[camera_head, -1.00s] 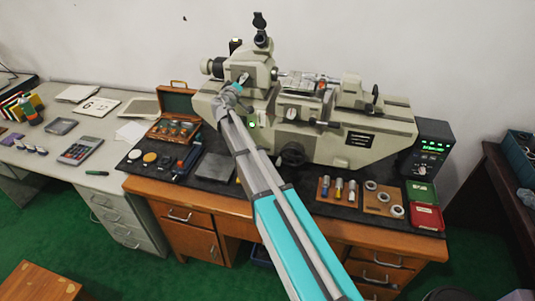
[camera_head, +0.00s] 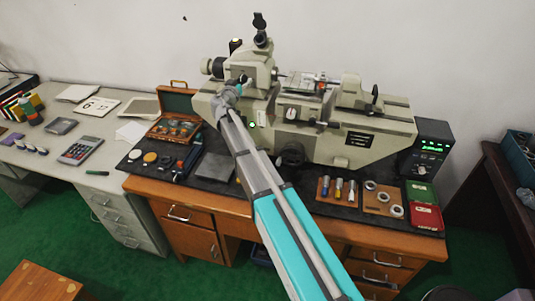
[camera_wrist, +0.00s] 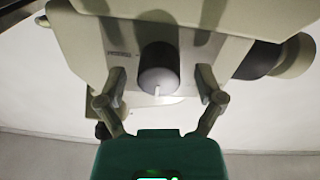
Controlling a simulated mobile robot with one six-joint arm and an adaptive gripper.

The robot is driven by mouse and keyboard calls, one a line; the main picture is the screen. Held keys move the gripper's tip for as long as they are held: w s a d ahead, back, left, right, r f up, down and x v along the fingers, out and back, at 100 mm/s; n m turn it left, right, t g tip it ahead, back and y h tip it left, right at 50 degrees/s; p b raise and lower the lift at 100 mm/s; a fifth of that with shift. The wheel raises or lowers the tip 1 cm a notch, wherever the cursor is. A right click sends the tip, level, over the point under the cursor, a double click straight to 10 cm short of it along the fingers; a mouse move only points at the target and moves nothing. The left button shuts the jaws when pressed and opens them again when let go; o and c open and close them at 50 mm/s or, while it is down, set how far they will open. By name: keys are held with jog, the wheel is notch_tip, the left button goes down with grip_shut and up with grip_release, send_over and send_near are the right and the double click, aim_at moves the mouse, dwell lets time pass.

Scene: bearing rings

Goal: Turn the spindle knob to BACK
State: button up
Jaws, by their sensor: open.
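The spindle knob (camera_wrist: 158,68) is a dark round cylinder on the machine's light housing. It has a short white mark on its edge, pointing toward the bottom of the wrist view. A small label, too blurred to read, sits left of it. My gripper (camera_wrist: 161,78) is open, with one finger on each side of the knob and visible gaps between fingers and knob. In the head view my gripper (camera_head: 241,87) is at the left part of the grey-beige measuring machine (camera_head: 365,137), and the knob cannot be made out there.
The machine stands on a dark mat on a wooden desk. A wooden case (camera_head: 175,128) is left of my arm. Gauges and rings on a wooden board (camera_head: 383,211) lie front right. A display box (camera_head: 431,150) stands at the right. The space above the machine is clear.

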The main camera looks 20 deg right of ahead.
jog(key=m, duration=0.4)
jog(key=v, duration=1.4)
jog(key=s+d+f+g+b, duration=0.2)
jog(key=s+d+f+g, duration=0.2)
jog(key=f, duration=0.4)
jog(key=s+d+f+n+g+y+b, duration=0.1)
jog(key=s+d+f+g+b, duration=0.2)
jog(key=s+d+f+g, duration=0.2)
jog(key=shift+s+d+f, duration=1.2)
jog(key=shift+s+f, duration=0.6)
jog(key=shift+s, duration=0.05)
jog(key=s+a+f+n+g+y, duration=0.1)
jog(key=s+f+n+g+y, duration=0.2)
jog(key=s, duration=0.5)
jog(key=s+a+f+n+g+y, duration=0.2)
jog(key=s+f+n+g+y, duration=0.1)
jog(key=s, duration=0.6)
jog(key=shift+s+f+n+g+y, duration=0.3)
jog(key=shift+f+n+y, duration=0.3)
jog(key=shift+y, duration=0.6)
